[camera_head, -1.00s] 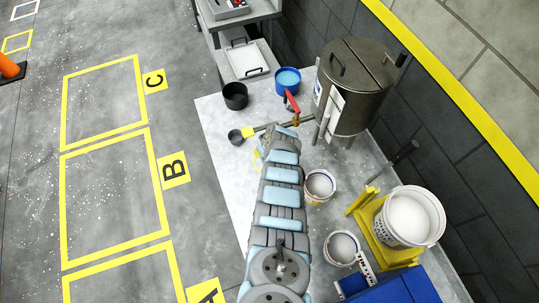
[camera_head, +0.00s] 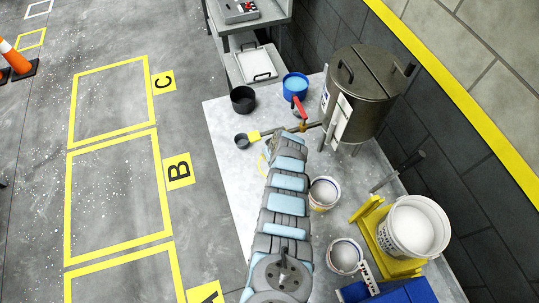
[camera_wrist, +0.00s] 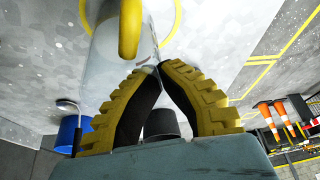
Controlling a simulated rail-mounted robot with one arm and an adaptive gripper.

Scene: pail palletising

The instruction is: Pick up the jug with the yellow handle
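The jug is translucent and pale, and in the wrist view its yellow handle (camera_wrist: 130,32) rises just beyond and left of my fingertips. Its body (camera_wrist: 110,58) lies partly behind my left finger. In the head view only a thin yellow curve (camera_head: 262,166) shows at the left of my arm, and the arm hides the rest. My gripper (camera_wrist: 159,68) has its yellow-and-black fingers drawn in, tips nearly meeting, with nothing seen held between them. The handle appears apart from the tips.
A metal drum (camera_head: 352,95) stands right. White pails (camera_head: 323,194) sit beside my arm. Marked floor lies left.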

